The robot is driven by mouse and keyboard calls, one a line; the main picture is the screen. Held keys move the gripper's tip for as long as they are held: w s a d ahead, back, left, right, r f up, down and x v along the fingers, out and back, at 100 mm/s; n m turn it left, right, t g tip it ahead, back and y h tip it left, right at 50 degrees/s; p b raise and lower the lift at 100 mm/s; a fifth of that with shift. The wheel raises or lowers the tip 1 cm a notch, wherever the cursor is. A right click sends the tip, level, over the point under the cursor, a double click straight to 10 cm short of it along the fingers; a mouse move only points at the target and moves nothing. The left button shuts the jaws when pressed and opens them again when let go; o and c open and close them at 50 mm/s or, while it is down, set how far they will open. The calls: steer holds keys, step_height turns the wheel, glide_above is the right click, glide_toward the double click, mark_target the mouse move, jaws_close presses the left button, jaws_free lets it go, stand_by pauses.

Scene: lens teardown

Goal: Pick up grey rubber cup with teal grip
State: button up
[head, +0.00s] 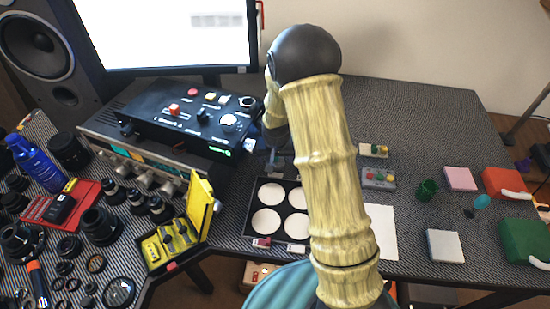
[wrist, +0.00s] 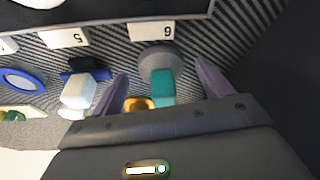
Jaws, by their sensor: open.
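In the wrist view, the grey rubber cup (wrist: 158,58) with its teal grip (wrist: 163,87) lies on the striped grey mat just below a white card marked 6. My gripper (wrist: 161,74) is open, with one purplish finger on each side of the cup and grip. A gap shows on both sides, and nothing is held. In the head view, my gripper (head: 279,163) is small and partly covered by my arm near the back of the black tray. I cannot make out the cup there.
In the wrist view, a white block (wrist: 78,92), an orange ring (wrist: 139,104) and a blue ring (wrist: 22,79) lie close to the left. In the head view, the black tray (head: 250,212) holds white discs, and a control box (head: 180,118) stands left.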

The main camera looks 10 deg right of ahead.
steer(key=shift+w+d, duration=0.15)
steer(key=shift+w, duration=0.6)
steer(key=shift+w+f, duration=0.35)
steer(key=shift+f, duration=0.25)
steer(key=c, duration=1)
steer(key=shift+r, duration=0.15)
